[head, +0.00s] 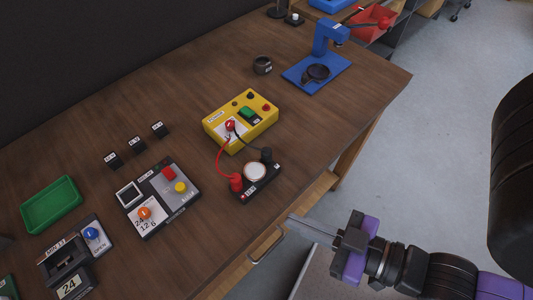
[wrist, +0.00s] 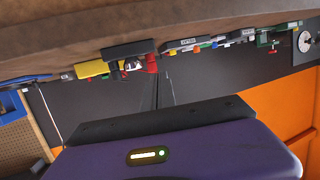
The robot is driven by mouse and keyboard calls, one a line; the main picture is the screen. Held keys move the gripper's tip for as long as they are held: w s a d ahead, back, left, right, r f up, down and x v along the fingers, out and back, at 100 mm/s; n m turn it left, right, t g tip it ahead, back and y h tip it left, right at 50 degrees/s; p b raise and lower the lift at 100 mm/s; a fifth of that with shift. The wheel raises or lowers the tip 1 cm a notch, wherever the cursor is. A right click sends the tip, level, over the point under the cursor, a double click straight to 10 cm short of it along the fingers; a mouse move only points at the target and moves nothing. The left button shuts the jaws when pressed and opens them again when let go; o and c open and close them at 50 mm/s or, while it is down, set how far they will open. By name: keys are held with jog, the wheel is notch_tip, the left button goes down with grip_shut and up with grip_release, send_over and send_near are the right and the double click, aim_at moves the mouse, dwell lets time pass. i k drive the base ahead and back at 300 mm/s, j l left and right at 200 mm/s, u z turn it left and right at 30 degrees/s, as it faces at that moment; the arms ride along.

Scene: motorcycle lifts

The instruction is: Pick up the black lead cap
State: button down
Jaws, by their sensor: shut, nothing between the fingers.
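The black lead cap (head: 266,155) sits at the far right end of a small dark block (head: 262,178) with a round white-faced gauge (head: 255,172). A black lead runs from the cap to the yellow box (head: 240,122). A red cap (head: 236,184) with a red lead is at the block's near left end. My gripper (head: 291,217) is shut and empty off the table's front edge, to the lower right of the block and apart from it. In the wrist view the scene looks upside down, and the caps are small and hard to separate.
A relay box (head: 160,198), small black labelled blocks (head: 135,145) and a green tray (head: 51,204) stand to the left. A blue stand (head: 322,62) is at the back right. The table's front edge with a metal handle (head: 265,246) lies beside my gripper.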

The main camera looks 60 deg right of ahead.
aim_at(266, 155)
jog(key=i+j+z, duration=0.15)
jog(key=j, duration=0.25)
jog(key=i+j+z, duration=0.15)
jog(key=j, duration=0.3)
jog(key=i+j+z, duration=0.15)
jog(key=j, duration=0.3)
